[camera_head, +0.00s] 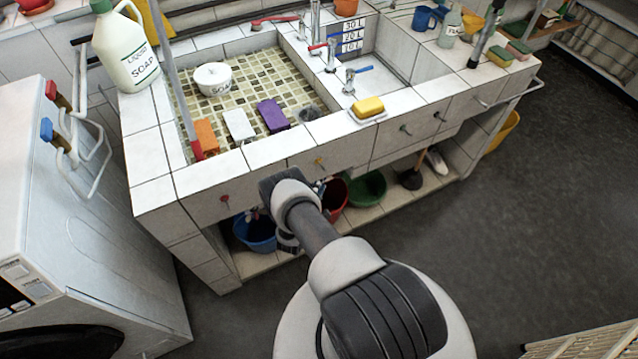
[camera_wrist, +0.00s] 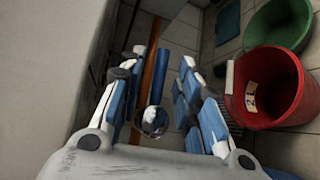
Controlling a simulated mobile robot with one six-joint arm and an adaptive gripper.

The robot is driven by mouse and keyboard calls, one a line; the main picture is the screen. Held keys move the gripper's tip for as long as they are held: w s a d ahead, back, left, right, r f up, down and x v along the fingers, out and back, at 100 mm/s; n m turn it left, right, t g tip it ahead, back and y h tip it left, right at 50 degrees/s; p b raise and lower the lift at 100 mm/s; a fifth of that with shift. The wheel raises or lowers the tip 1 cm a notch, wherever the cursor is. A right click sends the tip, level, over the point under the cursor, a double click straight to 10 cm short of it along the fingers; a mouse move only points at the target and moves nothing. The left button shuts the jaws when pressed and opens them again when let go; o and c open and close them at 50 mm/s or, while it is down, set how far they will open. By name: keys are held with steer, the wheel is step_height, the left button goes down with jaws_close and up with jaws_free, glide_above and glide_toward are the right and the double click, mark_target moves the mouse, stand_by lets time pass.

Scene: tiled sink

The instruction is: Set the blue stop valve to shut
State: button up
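My gripper (camera_wrist: 163,57) is open in the wrist view, its blue-padded fingers spread to left and right. Between the fingers show a long blue bar or pipe (camera_wrist: 155,75), an orange-brown pipe (camera_wrist: 136,100) and a shiny round metal part (camera_wrist: 153,120). These may belong to the blue stop valve, but its handle and its setting are not clear. No firm grip on anything shows. In the head view my arm reaches low to the front of the tiled sink (camera_head: 290,146), and the fingers are mostly hidden.
A blue bucket (camera_head: 256,233), a red bucket (camera_wrist: 270,95) and a green bucket (camera_wrist: 279,27) stand under the sink. A washing machine (camera_head: 70,235) is at left, with red (camera_head: 51,89) and blue (camera_head: 47,129) hose fittings above it. Dark floor is open at right.

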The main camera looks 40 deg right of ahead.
steer(key=shift+x, duration=1.25)
steer(key=shift+c, duration=0.4)
jaws_close()
steer(key=shift+r, duration=0.1)
